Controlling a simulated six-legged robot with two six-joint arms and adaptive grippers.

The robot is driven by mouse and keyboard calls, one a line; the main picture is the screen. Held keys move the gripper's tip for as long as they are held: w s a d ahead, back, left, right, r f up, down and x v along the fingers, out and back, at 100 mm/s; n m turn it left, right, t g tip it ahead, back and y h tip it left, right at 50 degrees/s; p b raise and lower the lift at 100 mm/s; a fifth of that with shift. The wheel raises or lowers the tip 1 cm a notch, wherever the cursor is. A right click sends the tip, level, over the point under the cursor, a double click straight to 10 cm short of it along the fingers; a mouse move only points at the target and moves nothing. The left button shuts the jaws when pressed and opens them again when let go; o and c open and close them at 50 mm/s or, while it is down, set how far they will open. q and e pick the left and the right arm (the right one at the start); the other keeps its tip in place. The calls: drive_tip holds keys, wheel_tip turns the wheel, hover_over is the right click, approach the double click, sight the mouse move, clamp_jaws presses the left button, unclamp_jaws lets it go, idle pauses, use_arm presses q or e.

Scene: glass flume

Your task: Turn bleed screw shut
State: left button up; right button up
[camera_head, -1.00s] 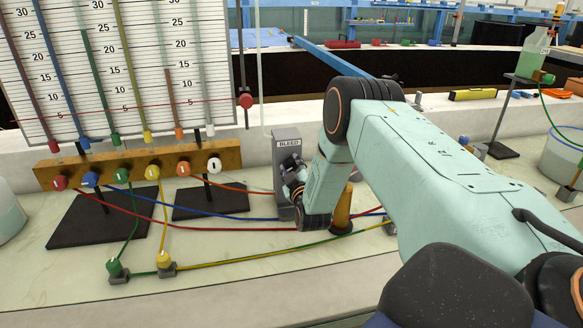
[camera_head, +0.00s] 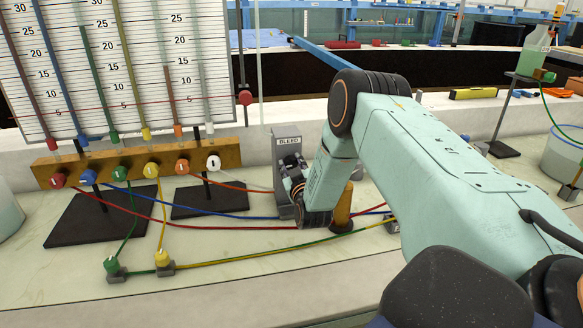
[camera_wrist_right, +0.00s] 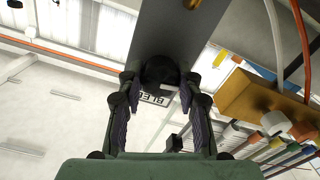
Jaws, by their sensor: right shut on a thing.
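The grey bleed post (camera_head: 283,160) with its "BLEED" label stands behind the bench's middle, right of the brass manifold. It also fills the upper middle of the right wrist view (camera_wrist_right: 180,35). My right gripper (camera_head: 292,165) is at the front of the post, just below the label. In the right wrist view, the fingers of my right gripper (camera_wrist_right: 160,105) stand on both sides of a dark round knob (camera_wrist_right: 160,72), the bleed screw, and are shut on it. The fingertips and part of the label are partly hidden. My left gripper is not in view.
The brass manifold (camera_head: 135,165) with several coloured knobs stands left of the post, under a scale board (camera_head: 120,65) with tubes. Coloured hoses cross the bench near my right gripper. An amber cylinder (camera_head: 342,207) stands close to my right wrist.

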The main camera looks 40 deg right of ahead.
drive_tip(key=m+b, duration=0.1)
drive_tip(key=m, duration=0.1)
drive_tip(key=m+b, duration=0.1)
drive_tip(key=m, duration=0.2)
drive_tip(key=shift+f+m, duration=0.2)
drive_tip(key=shift+m, duration=0.1)
drive_tip(key=m+b, duration=0.3)
drive_tip(key=m, duration=0.1)
drive_tip(key=m+b, duration=0.3)
drive_tip(key=m, duration=0.2)
drive_tip(key=shift+f, duration=0.1)
drive_tip(key=shift+m+b, duration=1.95)
drive_tip(key=shift+m, duration=0.55)
drive_tip(key=o, duration=1.2)
drive_tip(key=shift+r, duration=0.2)
drive_tip(key=shift+c, duration=0.2)
drive_tip(key=shift+s, duration=0.1)
